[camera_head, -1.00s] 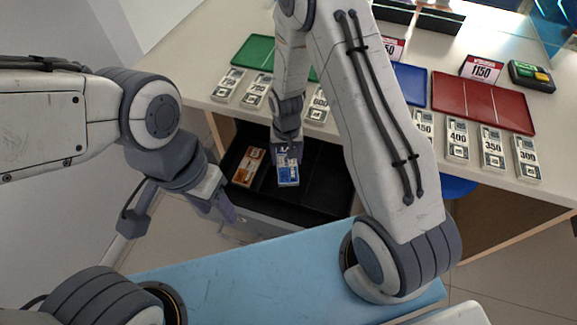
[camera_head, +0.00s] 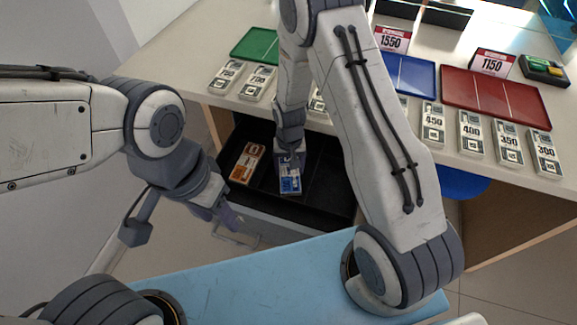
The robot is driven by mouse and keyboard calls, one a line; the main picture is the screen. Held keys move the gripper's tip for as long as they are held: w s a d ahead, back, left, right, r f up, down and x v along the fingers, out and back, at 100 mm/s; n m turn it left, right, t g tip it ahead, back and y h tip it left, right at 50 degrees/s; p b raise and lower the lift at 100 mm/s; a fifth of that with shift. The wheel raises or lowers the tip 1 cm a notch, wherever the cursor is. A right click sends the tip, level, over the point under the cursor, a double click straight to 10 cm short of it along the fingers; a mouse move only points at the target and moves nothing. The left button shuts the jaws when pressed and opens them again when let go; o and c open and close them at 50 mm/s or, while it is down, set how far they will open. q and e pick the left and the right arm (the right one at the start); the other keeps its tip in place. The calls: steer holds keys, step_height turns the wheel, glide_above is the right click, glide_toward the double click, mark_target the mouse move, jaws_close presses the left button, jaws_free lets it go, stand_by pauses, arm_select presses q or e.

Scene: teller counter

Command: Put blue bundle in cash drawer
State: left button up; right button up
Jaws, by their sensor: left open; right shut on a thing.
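The blue bundle (camera_head: 290,184) is in the open black cash drawer (camera_head: 327,189), in the compartment to the right of an orange bundle (camera_head: 244,169). My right gripper (camera_head: 290,160) reaches down into the drawer and is shut on the far end of the blue bundle. Whether the bundle touches the drawer floor I cannot tell. My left gripper (camera_head: 230,217) is open and empty, in front of the drawer's left side, apart from it.
The counter above carries several numbered white bundles (camera_head: 471,132), a green tray (camera_head: 256,46), a blue tray (camera_head: 408,75), a red tray (camera_head: 497,97) and price signs (camera_head: 493,62). The counter's front edge overhangs the drawer. My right arm hides part of the counter.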

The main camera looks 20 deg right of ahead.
steer(key=shift+f+b, duration=0.35)
steer(key=shift+f, duration=0.2)
stand_by(0.4)
steer(key=o, duration=1.5)
